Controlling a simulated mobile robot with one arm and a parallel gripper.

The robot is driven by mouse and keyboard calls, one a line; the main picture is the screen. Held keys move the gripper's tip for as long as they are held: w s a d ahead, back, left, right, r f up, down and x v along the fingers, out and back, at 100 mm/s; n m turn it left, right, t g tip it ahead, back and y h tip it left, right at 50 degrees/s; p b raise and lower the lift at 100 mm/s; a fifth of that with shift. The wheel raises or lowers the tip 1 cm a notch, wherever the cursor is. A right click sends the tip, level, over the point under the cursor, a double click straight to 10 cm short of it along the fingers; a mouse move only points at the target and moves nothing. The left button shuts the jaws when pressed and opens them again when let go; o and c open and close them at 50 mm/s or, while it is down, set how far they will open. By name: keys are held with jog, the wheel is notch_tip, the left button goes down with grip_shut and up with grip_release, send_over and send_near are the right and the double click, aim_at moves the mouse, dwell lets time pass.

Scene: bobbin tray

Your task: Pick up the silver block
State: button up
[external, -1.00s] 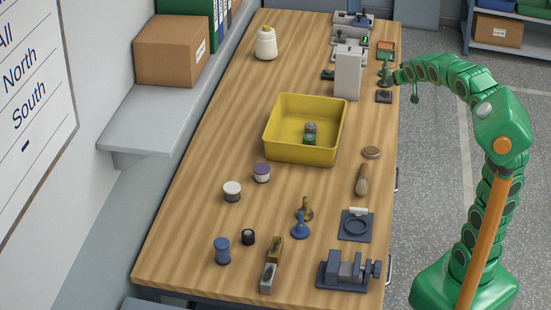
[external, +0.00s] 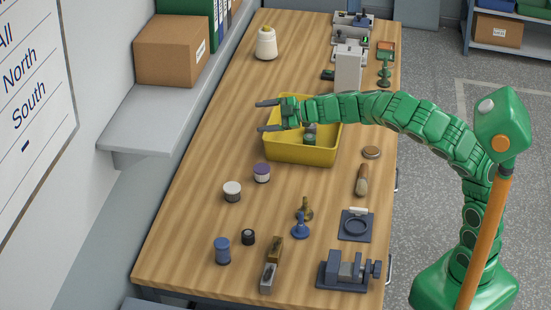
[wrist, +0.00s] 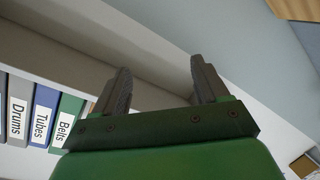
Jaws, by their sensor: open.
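The silver block (external: 268,278) lies near the front of the wooden bench, just in front of a brass-coloured block (external: 275,249); I cannot tell whether the two touch. My gripper (external: 262,116) is open and empty. In the external view it appears over the left side of the yellow tray (external: 305,154), far behind the silver block, with its fingers pointing left. In the wrist view my two grey fingers (wrist: 157,88) stand apart with nothing between them. The silver block is not in the wrist view.
A dark vise (external: 347,271) stands right of the silver block. A blue spool (external: 222,251) and a black one (external: 248,237) stand to its left, blue and brass pieces behind. The tray holds green-grey bobbins. A wall shelf (external: 150,128) runs along the left.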

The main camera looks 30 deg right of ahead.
jog(key=s+a+f+n+g+y, duration=0.1)
jog(key=s+a+f+n+g, duration=0.35)
jog(key=s+a+f, duration=0.35)
jog(key=n+g+h, duration=0.2)
jog(key=n+g, duration=0.2)
jog(key=g, duration=0.8)
send_over(270, 271)
jog(key=w+d, duration=0.2)
jog(key=d, duration=0.3)
notch_tip(270, 271, down, 13)
jog(key=shift+t, duration=0.25)
jog(key=shift+w+a+f, duration=0.1)
jog(key=shift+w+f, duration=0.05)
jog(key=shift+f, duration=1.5)
jog(key=shift+w+a+f, duration=0.1)
jog(key=shift+f, duration=1.5)
jog(key=shift+x, duration=2.4)
grip_shut()
